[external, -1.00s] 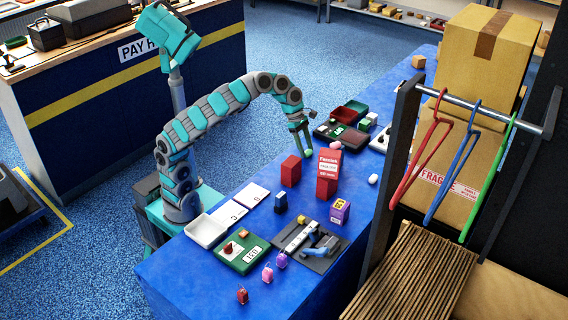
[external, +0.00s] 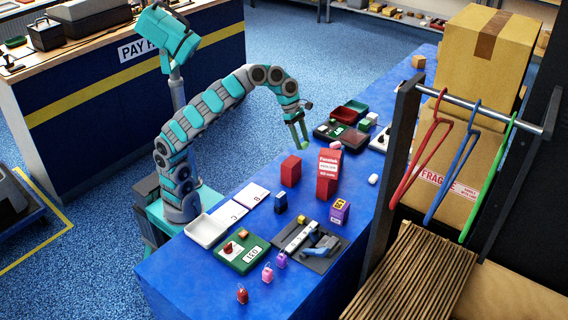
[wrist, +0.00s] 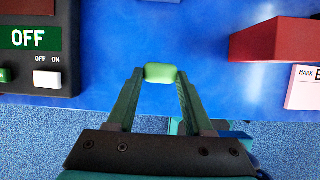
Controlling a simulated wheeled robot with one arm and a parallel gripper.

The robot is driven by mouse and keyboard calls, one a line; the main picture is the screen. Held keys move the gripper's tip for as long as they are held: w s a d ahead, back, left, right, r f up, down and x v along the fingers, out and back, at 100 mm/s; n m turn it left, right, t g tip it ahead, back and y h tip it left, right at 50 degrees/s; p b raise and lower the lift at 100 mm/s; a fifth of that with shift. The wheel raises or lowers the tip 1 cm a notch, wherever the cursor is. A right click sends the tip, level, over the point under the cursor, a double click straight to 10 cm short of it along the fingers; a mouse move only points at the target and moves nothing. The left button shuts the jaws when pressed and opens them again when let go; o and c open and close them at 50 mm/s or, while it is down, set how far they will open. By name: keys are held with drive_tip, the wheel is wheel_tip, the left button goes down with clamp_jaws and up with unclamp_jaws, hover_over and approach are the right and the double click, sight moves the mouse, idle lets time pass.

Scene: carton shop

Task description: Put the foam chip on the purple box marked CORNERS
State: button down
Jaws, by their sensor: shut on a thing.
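My gripper (external: 301,144) is above the blue table, behind the red blocks. In the wrist view my gripper (wrist: 160,78) is shut on a pale green foam chip (wrist: 160,72), held between the fingertips. A small purple box (external: 340,211) with a yellow label stands on the table, nearer the camera and to the right of the gripper; its marking is too small to read. The gripper is well apart from this box.
A tall red carton (external: 328,172) and a red block (external: 291,171) stand between my gripper and the purple box. A dark tray with a tool (external: 318,244) lies beside the box. A device marked OFF (wrist: 38,40) shows in the wrist view. A hanger rack (external: 400,150) stands right.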

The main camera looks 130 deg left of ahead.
drive_tip(key=s+d+r+b, duration=0.1)
drive_tip(key=s+d+b, duration=0.1)
drive_tip(key=s+d, duration=0.8)
drive_tip(key=shift+r, duration=6.3)
drive_tip(key=w+d, duration=0.7)
drive_tip(key=w, duration=0.5)
drive_tip(key=w+d, duration=0.7)
drive_tip(key=w, duration=0.5)
drive_tip(key=p, duration=0.4)
approach(342, 205)
drive_tip(key=shift+x, duration=0.9)
drive_tip(key=shift+w+f, duration=0.15)
drive_tip(key=shift+w, duration=0.5)
drive_tip(key=shift+f, duration=1.7)
